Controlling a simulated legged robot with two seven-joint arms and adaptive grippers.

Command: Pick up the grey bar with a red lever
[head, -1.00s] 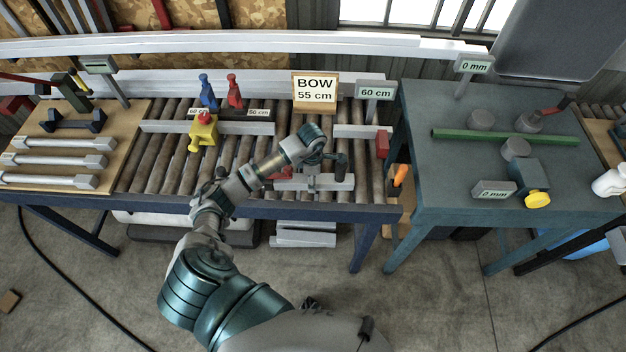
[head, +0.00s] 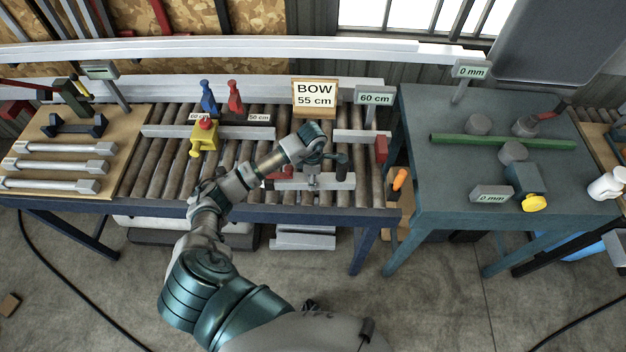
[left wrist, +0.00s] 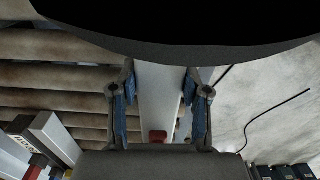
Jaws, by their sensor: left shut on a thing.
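The grey bar (head: 341,182) lies across the front part of the roller table, with a red lever (head: 281,173) showing at its left part. My left gripper (head: 313,182) reaches down over the bar and is shut on it. In the left wrist view, the blue-padded fingers (left wrist: 160,108) stand on both sides of the grey bar (left wrist: 160,85), with the red lever (left wrist: 157,136) between them near the palm. Whether the bar is clear of the rollers cannot be told. My right gripper is not in view.
The roller table (head: 175,185) also carries a yellow clamp (head: 204,138), a blue clamp (head: 209,97) and a red clamp (head: 235,97). A BOW 55 cm sign (head: 315,97) stands behind. A wooden board (head: 118,165) with bars lies left; a green-grey table (head: 440,185) stands right.

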